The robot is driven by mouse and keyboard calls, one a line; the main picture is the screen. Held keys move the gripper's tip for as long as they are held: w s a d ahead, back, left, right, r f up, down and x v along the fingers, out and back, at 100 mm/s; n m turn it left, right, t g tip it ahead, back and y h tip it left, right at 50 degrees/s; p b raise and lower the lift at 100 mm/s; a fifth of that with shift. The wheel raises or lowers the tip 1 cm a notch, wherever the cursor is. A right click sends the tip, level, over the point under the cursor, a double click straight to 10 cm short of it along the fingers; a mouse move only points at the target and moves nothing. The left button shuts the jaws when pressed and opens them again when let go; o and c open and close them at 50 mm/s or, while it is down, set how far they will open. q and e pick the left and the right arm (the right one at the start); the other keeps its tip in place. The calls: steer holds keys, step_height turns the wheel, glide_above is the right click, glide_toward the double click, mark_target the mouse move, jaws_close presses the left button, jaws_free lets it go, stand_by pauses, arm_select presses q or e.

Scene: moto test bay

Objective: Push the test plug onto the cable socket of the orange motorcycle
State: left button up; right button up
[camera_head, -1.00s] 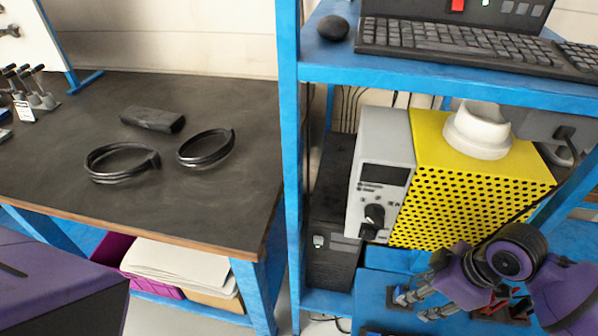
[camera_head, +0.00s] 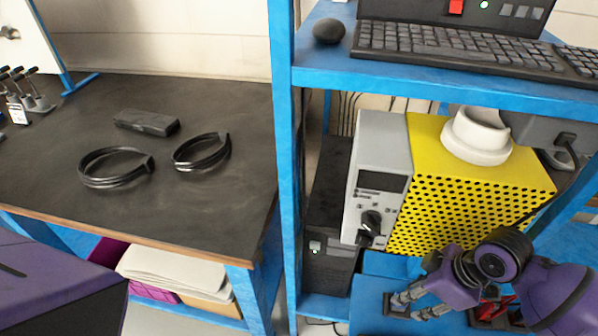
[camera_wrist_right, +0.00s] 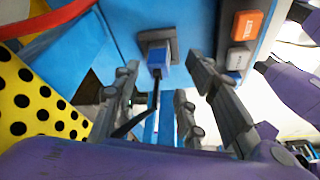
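A blue plug (camera_wrist_right: 158,57) sits in a dark grey holder (camera_wrist_right: 155,38) on a blue panel in the right wrist view, with a black cable running from it. I cannot tell for certain that it is the test plug. My right gripper (camera_wrist_right: 162,66) is open, its fingers on either side of the blue plug with gaps to both. In the head view my right gripper (camera_head: 407,306) is low over the blue shelf, in front of the yellow box. The plug is too small to make out there. The orange motorcycle, its cable socket and my left gripper are not in view.
An orange block (camera_wrist_right: 247,25) sits on the panel to the right of the plug. A yellow perforated box (camera_head: 440,185) with a grey control face stands behind my right gripper. A blue post (camera_head: 284,150) divides the shelf from the dark bench (camera_head: 60,150) with two black rings.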

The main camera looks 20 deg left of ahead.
steer(key=shift+a+f, duration=0.1)
steer(key=shift+f, duration=0.15)
steer(key=x, duration=0.4)
steer(key=shift+w+a+f, duration=0.1)
steer(key=shift+w+f, duration=0.2)
steer(key=shift+w, duration=0.05)
steer(key=shift+c, duration=0.5)
jaws_close()
